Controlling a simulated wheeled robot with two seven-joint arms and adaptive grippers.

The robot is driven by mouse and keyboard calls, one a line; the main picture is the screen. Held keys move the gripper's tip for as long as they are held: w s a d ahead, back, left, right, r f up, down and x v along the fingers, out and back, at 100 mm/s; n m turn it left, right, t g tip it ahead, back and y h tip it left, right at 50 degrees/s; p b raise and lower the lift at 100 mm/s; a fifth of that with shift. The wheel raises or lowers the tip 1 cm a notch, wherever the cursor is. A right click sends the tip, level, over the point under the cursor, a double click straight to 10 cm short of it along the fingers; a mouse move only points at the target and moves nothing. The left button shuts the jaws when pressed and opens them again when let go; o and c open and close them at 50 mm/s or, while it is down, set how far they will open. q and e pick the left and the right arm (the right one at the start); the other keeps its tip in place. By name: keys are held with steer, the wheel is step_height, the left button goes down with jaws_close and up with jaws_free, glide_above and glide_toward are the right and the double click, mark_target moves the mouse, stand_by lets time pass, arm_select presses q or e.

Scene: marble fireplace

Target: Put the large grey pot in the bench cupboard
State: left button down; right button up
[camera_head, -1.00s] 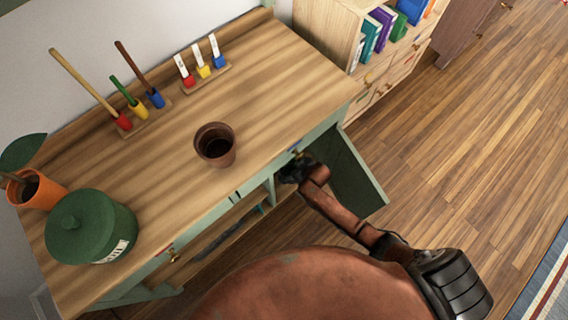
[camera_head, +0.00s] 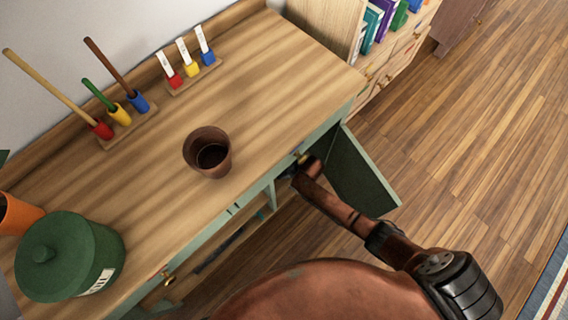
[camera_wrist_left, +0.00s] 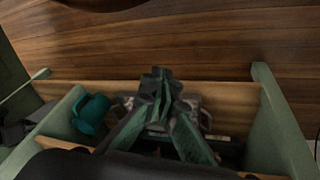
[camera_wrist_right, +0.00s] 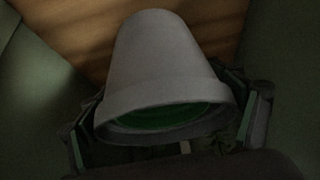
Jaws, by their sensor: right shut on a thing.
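The large grey pot (camera_wrist_right: 160,60) fills the right wrist view, its rim towards the camera and its narrow base away. My right gripper (camera_wrist_right: 168,118) is shut on it, with a finger on each side. In the head view my right arm reaches into the bench cupboard, whose green door (camera_head: 362,178) stands open; the gripper and pot are mostly hidden under the bench top. I cannot tell whether the pot touches the cupboard floor. My left gripper (camera_wrist_left: 158,80) looks shut and empty, in front of the bench's open shelf.
On the bench top (camera_head: 290,60) are a brown pot (camera_head: 222,165), a green lidded tin (camera_head: 85,245), an orange pot (camera_head: 18,216) and racks of tools and labels. A teal watering can (camera_wrist_left: 91,114) is on the open shelf. A bookcase (camera_head: 325,25) stands beyond; the wooden floor at right is clear.

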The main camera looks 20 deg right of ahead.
step_height(320, 180, down, 3)
steer(key=shift+f+b, duration=0.15)
steer(key=shift+b, duration=0.55)
arm_select(q)
steer(key=shift+t+h, duration=0.3)
steer(key=shift+t, duration=0.5)
steer(key=w+d+f, duration=0.2)
steer(key=shift+w+f, duration=0.25)
steer(key=shift+f, duration=0.1)
steer(key=shift+f, duration=0.1)
arm_select(e)
steer(key=o, duration=1.2)
steer(key=shift+c, duration=0.2)
